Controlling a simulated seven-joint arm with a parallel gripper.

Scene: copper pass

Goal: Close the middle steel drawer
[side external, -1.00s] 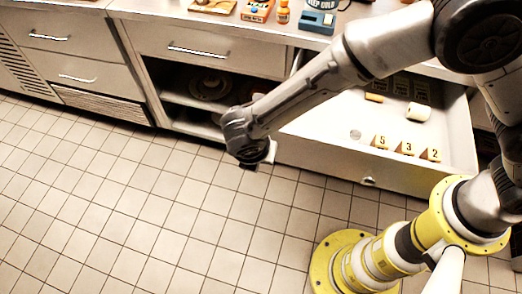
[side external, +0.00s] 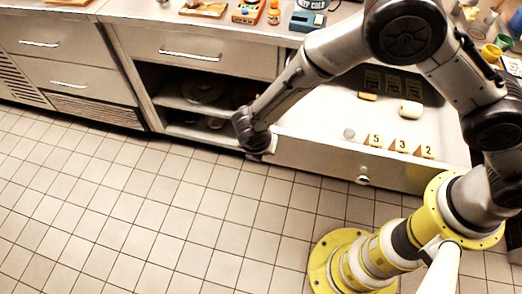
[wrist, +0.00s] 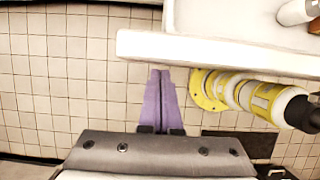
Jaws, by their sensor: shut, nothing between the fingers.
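The steel drawer (side external: 315,161) stands pulled out at the right, with a small round knob (side external: 362,180) on its front. Inside it lie number markers (side external: 400,145) reading 5, 3 and 2, a white roll (side external: 411,109) and a small yellow block (side external: 367,96). My gripper (side external: 268,149) is at the left end of the drawer front, low and pointing at it. In the wrist view my purple fingers (wrist: 160,80) are shut and empty, their tips close to the drawer's front panel (wrist: 205,53). I cannot tell whether they touch it.
A shut drawer (side external: 190,45) sits left of the open one, above a dark open shelf (side external: 185,95). Several items, including a blue device (side external: 308,20), stand on the counter. The tiled floor (side external: 150,220) in front is clear. My yellow base stands in front of the open drawer.

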